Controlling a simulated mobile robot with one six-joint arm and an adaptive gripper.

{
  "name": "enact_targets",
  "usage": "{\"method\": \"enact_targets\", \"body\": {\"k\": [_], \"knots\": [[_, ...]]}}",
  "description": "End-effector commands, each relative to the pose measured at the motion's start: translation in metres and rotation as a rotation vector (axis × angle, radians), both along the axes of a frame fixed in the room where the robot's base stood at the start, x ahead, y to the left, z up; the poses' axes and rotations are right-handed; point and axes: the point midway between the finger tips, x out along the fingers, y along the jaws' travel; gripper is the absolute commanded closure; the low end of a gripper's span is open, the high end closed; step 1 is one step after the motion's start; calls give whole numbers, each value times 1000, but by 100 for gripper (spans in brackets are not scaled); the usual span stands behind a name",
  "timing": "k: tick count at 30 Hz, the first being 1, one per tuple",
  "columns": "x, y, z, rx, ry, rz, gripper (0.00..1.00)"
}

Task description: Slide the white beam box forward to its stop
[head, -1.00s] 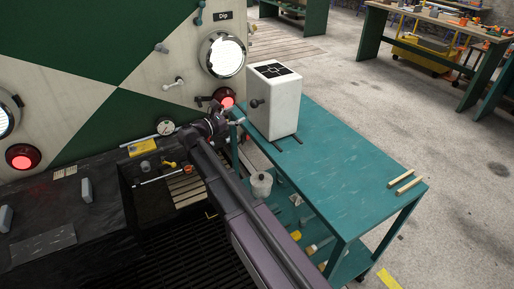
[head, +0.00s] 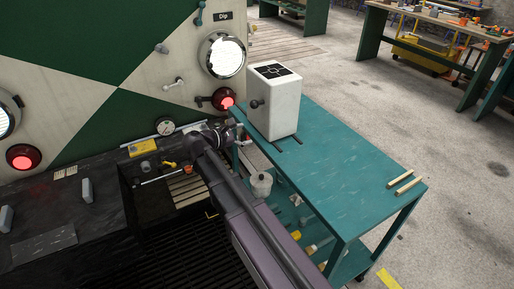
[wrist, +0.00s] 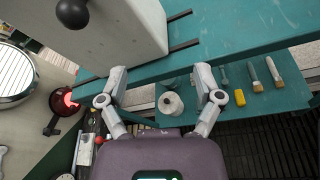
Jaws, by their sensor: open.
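The white beam box (head: 284,108) stands upright on the teal cart top (head: 345,160), near its end by the green and cream panel. It has a black-and-white pattern on top and a dark ball knob (head: 255,103) on its left side. In the wrist view the box (wrist: 130,30) and knob (wrist: 72,13) are at upper left. Two dark rails (wrist: 184,46) run from under the box along the top. My gripper (wrist: 160,76) is open and empty, its fingers apart near the cart's edge, below the box and not visibly touching it. In the head view my arm partly hides it.
Two pale wooden strips (head: 405,181) lie at the cart's near right end. The cart top between them and the box is clear. A lower shelf holds a pale round container (head: 261,184) and brushes (wrist: 274,72). A round lamp (head: 223,54) and red light (head: 223,99) sit on the panel.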

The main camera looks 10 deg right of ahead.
Motion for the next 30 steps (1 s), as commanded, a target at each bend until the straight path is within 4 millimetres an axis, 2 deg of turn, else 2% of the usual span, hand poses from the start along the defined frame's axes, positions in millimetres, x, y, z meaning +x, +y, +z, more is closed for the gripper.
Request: {"method": "enact_targets", "body": {"k": [3,12,19,30], "knots": [[-12,-13,-9,72,-22,-34,16],[-34,-34,-29,236,-77,-119,16],[-42,-41,-37,302,-101,-157,16],[-43,-41,-38,313,-104,-163,16]]}}
